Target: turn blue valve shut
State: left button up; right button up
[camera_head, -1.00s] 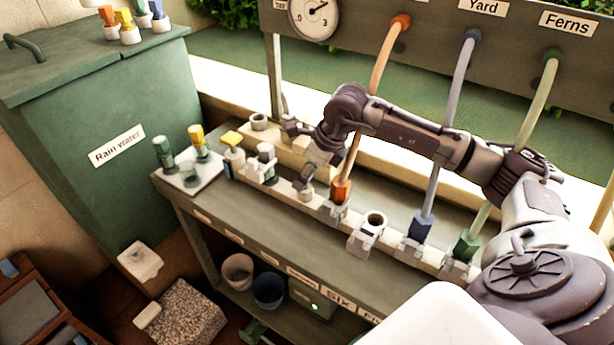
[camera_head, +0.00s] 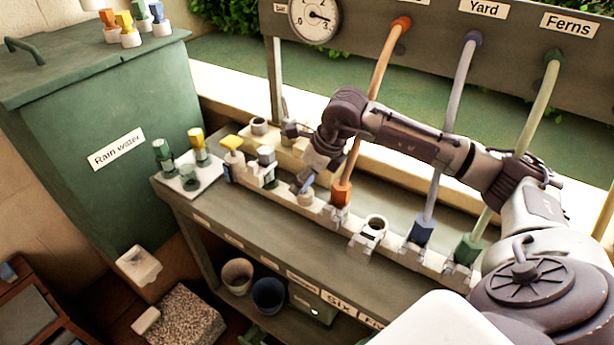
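My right gripper (camera_head: 308,178) reaches from the right over the white manifold rail (camera_head: 290,203). Its fingertips are low at a small fitting (camera_head: 305,195) left of the orange hose connector. A thin bluish-grey piece shows by the fingertips; I cannot tell whether it is a valve handle or whether the fingers are closed on it. A blue hose connector (camera_head: 421,230) sits on the rail farther right, apart from the gripper. No valve is clearly identifiable as the blue one. My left gripper is not in view.
A yellow-topped fitting (camera_head: 232,146) and a grey fitting (camera_head: 266,160) stand left of the gripper. The orange connector (camera_head: 341,193) is close on its right. A dial gauge (camera_head: 315,18) is above. A white plate (camera_head: 208,178) holds fittings at the bench's left end.

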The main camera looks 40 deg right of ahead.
jog(key=shift+r, duration=0.1)
jog(key=v, duration=1.1)
jog(key=shift+s+r, duration=0.2)
jog(key=shift+r, duration=0.2)
